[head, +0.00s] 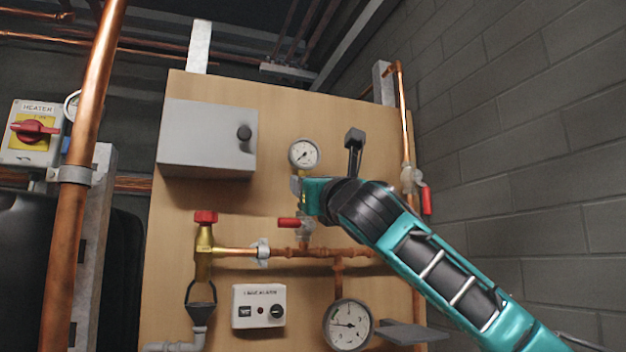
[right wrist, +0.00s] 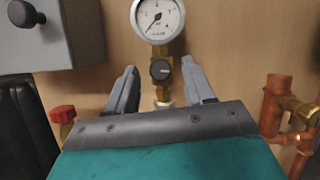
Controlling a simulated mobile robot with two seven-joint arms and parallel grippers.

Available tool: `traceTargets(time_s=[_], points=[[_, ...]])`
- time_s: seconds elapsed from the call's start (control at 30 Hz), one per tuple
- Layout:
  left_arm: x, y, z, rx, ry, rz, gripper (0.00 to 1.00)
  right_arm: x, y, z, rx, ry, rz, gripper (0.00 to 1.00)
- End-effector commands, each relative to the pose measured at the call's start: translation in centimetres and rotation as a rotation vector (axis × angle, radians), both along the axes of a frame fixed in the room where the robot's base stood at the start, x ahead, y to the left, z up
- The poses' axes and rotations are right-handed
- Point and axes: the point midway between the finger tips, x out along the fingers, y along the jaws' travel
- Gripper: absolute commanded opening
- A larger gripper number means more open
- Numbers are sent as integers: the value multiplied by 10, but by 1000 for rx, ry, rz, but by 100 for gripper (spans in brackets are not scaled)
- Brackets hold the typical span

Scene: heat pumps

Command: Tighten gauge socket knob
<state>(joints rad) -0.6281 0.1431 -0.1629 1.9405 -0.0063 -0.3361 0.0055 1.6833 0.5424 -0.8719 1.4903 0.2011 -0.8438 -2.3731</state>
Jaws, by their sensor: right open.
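A small round white pressure gauge (head: 304,153) is mounted on the wooden board; it also shows at the top of the right wrist view (right wrist: 158,17). Just below it, on the brass gauge socket, is a dark round knob (right wrist: 160,70) with a light mark. My right gripper (right wrist: 159,68) is open, with one finger to the left of the knob and the other to its right. Neither finger visibly touches the knob. In the head view my right gripper (head: 299,187) is just below the gauge, and my wrist hides the knob. My left gripper is not in view.
A red-handled valve (head: 290,222) sits just below my right gripper. A grey box (head: 207,138) is at upper left, and a larger gauge (head: 348,325) is low on the board. A red-capped brass valve (head: 204,235) and copper pipes surround them. A brick wall (head: 520,140) stands at right.

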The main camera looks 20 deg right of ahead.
Motion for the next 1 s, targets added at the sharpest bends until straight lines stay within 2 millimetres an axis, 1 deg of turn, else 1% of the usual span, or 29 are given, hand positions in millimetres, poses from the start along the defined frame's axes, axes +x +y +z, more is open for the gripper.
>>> traceTargets(time_s=[0.1, 0.37, 0.9, 1.0], points=[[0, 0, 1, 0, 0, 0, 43, 4, 0, 2, 0, -1, -1, 53], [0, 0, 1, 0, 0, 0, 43, 4, 0, 2, 0, -1, 0, 53], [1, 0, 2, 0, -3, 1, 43, 4, 0, 2, 0, -1, 0, 1], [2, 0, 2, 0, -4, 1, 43, 4, 0, 2, 0, 0, -1, 0]])
